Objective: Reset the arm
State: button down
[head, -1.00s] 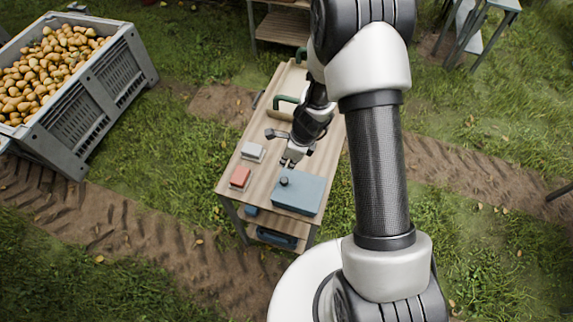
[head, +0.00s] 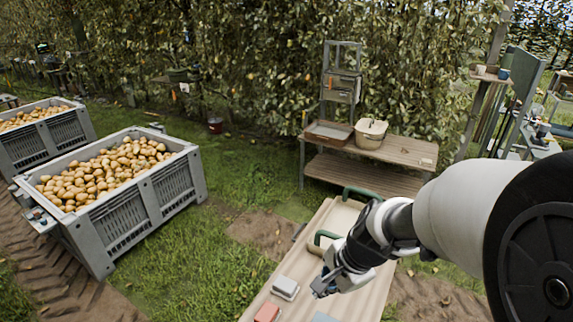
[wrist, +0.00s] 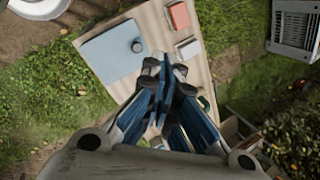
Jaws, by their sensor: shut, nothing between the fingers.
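My arm reaches in from the right in the head view. My gripper (head: 325,287) hangs over the wooden cart top (head: 285,264), to the right of a small grey-white box. In the wrist view my gripper (wrist: 160,62) has its fingers together with nothing between them. The cart top (wrist: 197,75) lies below it there. A blue-grey flat case (wrist: 108,55) with a dark round knob lies on the cart beyond the fingertips.
A red box (head: 267,312) and a grey-white box (head: 286,287) sit on the cart's left side. A grey crate (head: 125,205) full of pears stands at left. A wooden bench (head: 400,151) with a bucket (head: 371,133) stands behind the cart. Grass lies between crate and cart.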

jog(key=s+d+n+t+h+b, duration=0.1)
jog(key=s+d+n+b, duration=0.1)
jog(key=s+n+b, duration=0.3)
jog(key=s+d+n+h+b, duration=0.2)
jog(key=s+n+b, duration=0.4)
jog(key=s, duration=0.6)
jog(key=shift+s+d+n+t, duration=0.4)
jog(key=shift+d+n, duration=0.4)
jog(key=shift+n, duration=0.2)
